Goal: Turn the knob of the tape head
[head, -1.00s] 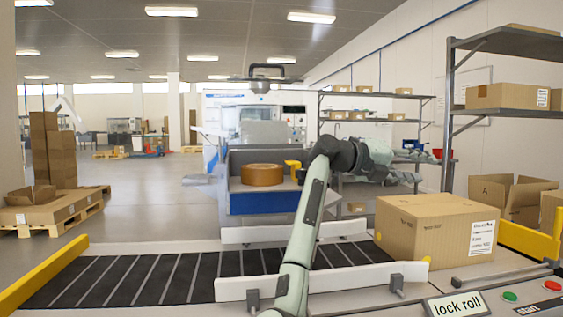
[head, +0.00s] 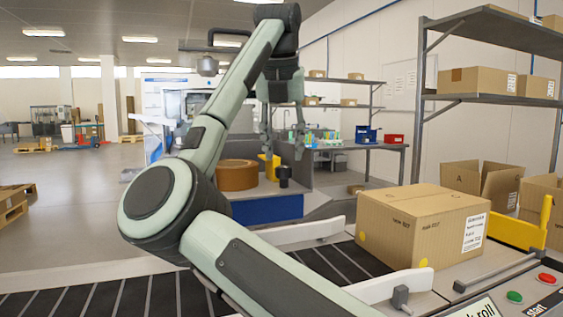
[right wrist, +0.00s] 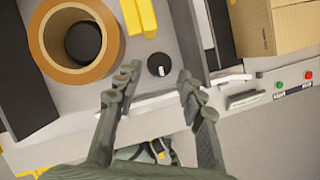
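The tape head holds a brown tape roll (head: 237,175) on a grey platform with a blue front (head: 268,209). A black knob (head: 284,172) stands right of the roll, beside a yellow part (head: 268,166). In the right wrist view the knob (right wrist: 158,64) is round, with a white mark on top, and the roll (right wrist: 46,38) is at upper left. My right gripper (head: 283,152) points down above the knob, fingers spread and empty. In the right wrist view the knob shows just beyond and between the fingertips (right wrist: 156,82), apart from both. My left gripper is out of view.
A cardboard box (head: 405,222) sits on the conveyor at right. A panel with a green button (head: 514,297) and a red button (head: 547,278) is at lower right. A white guide rail (head: 295,235) runs in front of the tape head. Shelves (head: 500,35) stand at right.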

